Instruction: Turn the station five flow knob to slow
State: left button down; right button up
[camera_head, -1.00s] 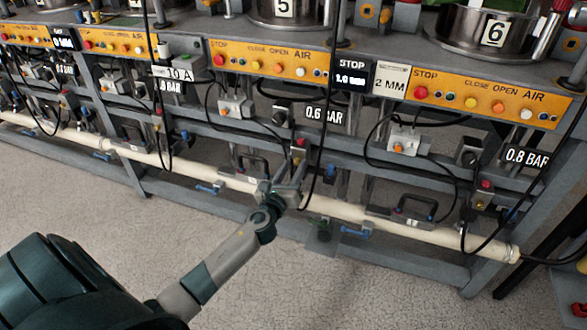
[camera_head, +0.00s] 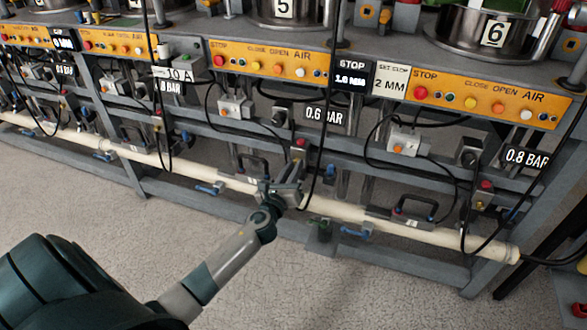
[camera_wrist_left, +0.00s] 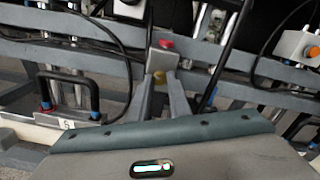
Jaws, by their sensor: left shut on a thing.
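The station five flow knob (camera_wrist_left: 158,76) is a small brass-yellow knob on the front of a grey valve box (camera_wrist_left: 162,60) with a red button on top. In the head view that valve box (camera_head: 299,151) stands under the 0.6 BAR sign. My left gripper (camera_head: 296,168) reaches it from below. In the left wrist view its two fingers (camera_wrist_left: 160,84) are shut on the knob from both sides. The knob is mostly hidden by the gripper in the head view, and its pointer cannot be read. My right gripper is not in view.
A drawer with a black handle (camera_wrist_left: 68,88) and a plate reading 5 is left of the gripper. A black cable (camera_head: 318,150) hangs close on the right. A cream pipe (camera_head: 340,210) runs below along the grey frame. The floor in front is clear.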

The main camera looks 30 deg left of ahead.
pick_arm(q)
jog(key=shift+n+p, duration=1.15)
jog(key=shift+n, duration=7.05)
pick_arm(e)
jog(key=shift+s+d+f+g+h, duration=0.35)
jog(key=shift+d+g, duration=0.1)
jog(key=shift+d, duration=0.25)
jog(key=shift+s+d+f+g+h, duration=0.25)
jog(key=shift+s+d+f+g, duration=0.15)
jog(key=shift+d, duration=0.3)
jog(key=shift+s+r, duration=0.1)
pick_arm(q)
jog(key=c, duration=1.6)
grip_release()
jog(key=shift+c, duration=0.2)
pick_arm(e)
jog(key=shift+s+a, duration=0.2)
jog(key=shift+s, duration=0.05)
pick_arm(q)
jog(key=v, duration=1.7)
jog(key=shift+s+p, duration=0.2)
jog(key=shift+p, duration=0.25)
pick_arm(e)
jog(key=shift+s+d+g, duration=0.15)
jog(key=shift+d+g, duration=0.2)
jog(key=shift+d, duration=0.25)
